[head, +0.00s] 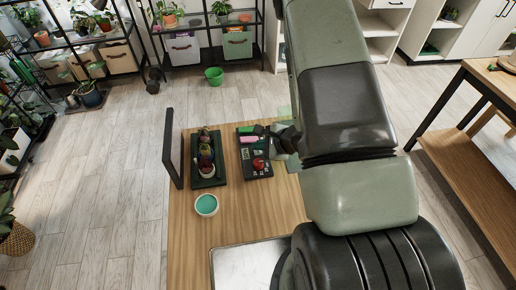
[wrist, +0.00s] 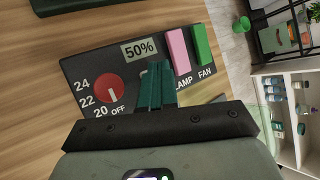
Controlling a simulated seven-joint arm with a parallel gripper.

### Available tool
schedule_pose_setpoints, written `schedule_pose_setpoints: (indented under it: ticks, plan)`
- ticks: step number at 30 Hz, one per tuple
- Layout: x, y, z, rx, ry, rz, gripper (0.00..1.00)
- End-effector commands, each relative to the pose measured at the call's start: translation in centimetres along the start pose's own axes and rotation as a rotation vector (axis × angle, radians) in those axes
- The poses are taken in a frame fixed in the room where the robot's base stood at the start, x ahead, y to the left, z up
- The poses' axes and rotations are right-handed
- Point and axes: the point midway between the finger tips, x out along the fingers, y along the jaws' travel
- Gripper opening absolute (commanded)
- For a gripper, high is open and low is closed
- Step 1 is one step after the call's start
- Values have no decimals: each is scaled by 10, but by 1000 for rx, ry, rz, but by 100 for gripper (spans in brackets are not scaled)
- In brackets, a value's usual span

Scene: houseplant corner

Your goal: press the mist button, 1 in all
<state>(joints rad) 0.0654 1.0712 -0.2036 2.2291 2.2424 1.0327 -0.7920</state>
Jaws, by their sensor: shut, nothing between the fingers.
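The dark control panel (head: 257,172) lies on the wooden table in the head view, and it fills the middle of the wrist view (wrist: 85,65). It bears a red dial (wrist: 109,88) marked OFF, 20, 22 and 24, and a "50%" display (wrist: 141,49). No mist button or mist label is readable; part of the panel is hidden behind my fingers. My gripper (wrist: 155,75) is shut and empty, its teal fingers over the panel between the dial and the pink switch. I cannot tell if the tips touch it. In the head view my gripper (head: 277,135) is at the panel's right edge.
A pink switch (wrist: 179,48) labelled LAMP, partly covered, and a green FAN switch (wrist: 200,46) sit close beside my fingers. Left of the panel are a dark tray (head: 221,174) with small items, an upright dark panel (head: 169,148) and a teal-filled bowl (head: 206,205).

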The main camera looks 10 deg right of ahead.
Motion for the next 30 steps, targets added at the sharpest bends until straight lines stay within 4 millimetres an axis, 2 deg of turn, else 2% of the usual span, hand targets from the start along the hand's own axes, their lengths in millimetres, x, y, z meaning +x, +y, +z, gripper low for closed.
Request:
schedule_pose_setpoints:
  ticks: [30]
  plan:
    - [-14,-10,10,0,0,0,0]
